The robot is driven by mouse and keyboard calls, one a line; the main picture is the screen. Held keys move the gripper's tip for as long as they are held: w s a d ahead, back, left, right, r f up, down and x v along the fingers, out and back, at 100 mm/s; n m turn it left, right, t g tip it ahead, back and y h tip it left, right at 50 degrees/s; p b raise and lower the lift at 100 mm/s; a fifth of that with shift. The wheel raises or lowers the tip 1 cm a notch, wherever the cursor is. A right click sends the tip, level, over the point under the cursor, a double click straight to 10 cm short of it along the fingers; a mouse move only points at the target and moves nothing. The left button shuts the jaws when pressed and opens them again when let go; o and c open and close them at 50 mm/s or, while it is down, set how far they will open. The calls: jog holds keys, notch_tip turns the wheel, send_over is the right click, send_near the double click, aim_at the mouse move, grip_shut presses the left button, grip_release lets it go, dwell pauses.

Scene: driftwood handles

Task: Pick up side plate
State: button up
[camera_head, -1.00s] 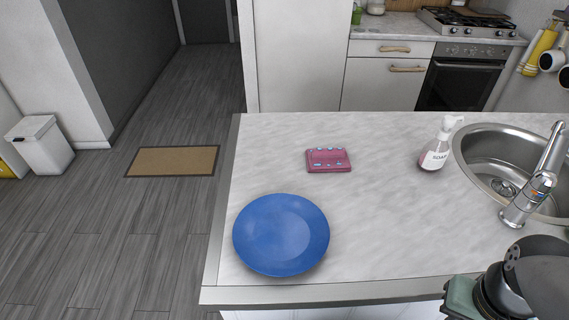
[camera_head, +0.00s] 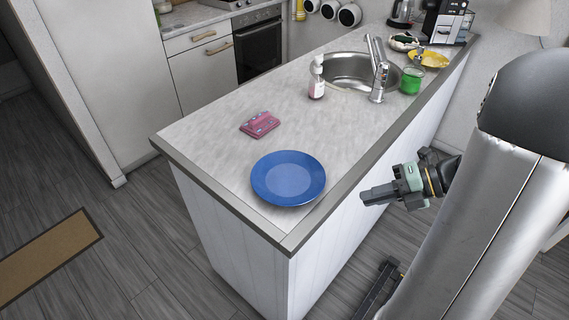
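A blue side plate (camera_head: 288,178) lies flat on the light countertop (camera_head: 215,130), near the corner of the counter closest to me. My gripper (camera_head: 366,197) is to the right of the plate, just beyond the counter's front edge, and apart from it. Its dark fingers point left toward the counter. They appear as one narrow shape from this angle, so I cannot tell whether a gap lies between them. The plate is fully visible, and nothing covers it.
A pink wallet-like item (camera_head: 259,124) lies behind the plate. The counter around the blue plate is clear.

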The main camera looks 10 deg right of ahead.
jog(key=w+d+m+t, duration=0.1)
jog(key=d+m+t, duration=0.1)
jog(key=d+m, duration=0.15)
jog(key=p, duration=0.1)
send_near(314, 195)
jog(key=shift+m+y, duration=0.3)
jog(key=shift+m, duration=0.05)
jog(key=x, duration=0.4)
jog(key=shift+a+f, duration=0.2)
jog(key=shift+f, duration=0.3)
jog(key=shift+p+x, duration=0.65)
jog(key=shift+x, duration=1.95)
jog(key=shift+w, duration=0.1)
grip_shut()
jog(key=shift+r, duration=0.15)
